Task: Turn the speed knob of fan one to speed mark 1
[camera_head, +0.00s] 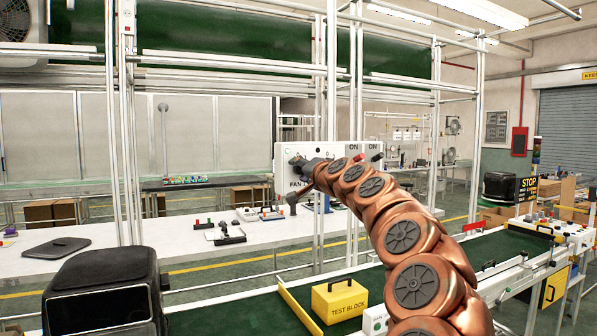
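A white control panel (283,176) hangs on the metal frame at the middle of the head view. It carries a partly covered "FAN" label (297,184) and "ON" marks near its right side. My gripper (300,170) is at the end of my copper-coloured arm, in front of the left part of the panel, touching or very near its face. The speed knob of fan one and its speed marks cannot be made out, and my gripper covers part of this area. The fingers are too small and dark to tell open from shut.
Upright poles (332,90) stand close around the panel. A white table (150,257) with small parts lies behind. A yellow test block (339,301) rests on the green conveyor below.

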